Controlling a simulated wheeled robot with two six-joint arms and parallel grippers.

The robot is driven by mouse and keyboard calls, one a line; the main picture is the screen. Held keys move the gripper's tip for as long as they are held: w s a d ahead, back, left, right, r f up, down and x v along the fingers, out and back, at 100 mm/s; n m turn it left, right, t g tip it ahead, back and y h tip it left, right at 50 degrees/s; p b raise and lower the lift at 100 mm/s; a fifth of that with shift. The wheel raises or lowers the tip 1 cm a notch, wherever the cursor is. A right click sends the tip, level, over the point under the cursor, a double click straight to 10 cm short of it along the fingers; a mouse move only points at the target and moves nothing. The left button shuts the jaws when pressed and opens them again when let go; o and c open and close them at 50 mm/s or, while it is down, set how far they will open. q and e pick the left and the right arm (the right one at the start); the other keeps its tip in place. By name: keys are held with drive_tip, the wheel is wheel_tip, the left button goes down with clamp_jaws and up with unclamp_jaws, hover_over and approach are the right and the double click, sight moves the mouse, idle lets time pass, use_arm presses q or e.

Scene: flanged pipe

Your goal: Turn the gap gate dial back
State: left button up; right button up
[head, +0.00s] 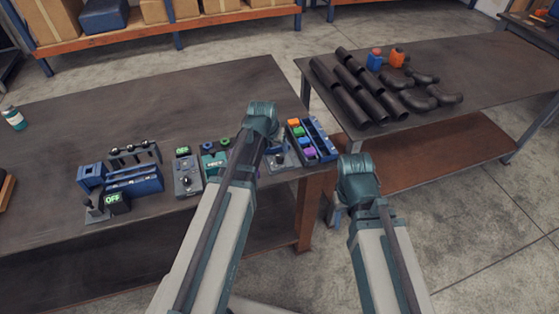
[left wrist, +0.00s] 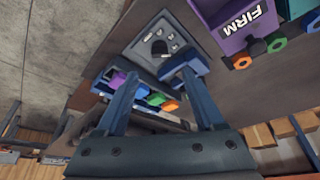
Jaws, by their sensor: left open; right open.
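A grey plate with a dark round dial (left wrist: 160,47) shows at the top middle of the left wrist view, with several small marks around the dial. My left gripper (left wrist: 158,79) is open, its two fingers apart on either side below the dial, with nothing between the tips. In the head view the plate (head: 283,160) is partly hidden behind my left arm. My right gripper (head: 343,201) is open at the table's right end, apart from the dial; its fingers are mostly hidden by my wrist.
A blue tray with coloured blocks (head: 311,140) stands just right of the plate. Left of it are a grey box with a knob (head: 187,179) and blue fixtures (head: 134,180). A second table holds dark pipes (head: 365,90). The near left tabletop is clear.

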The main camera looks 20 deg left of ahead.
sight(279, 158)
use_arm(q)
drive_tip(key=b+x, duration=0.7)
drive_tip(key=x, duration=0.1)
drive_tip(key=shift+w+f, duration=0.15)
drive_tip(key=shift+f, duration=0.2)
clamp_jaws()
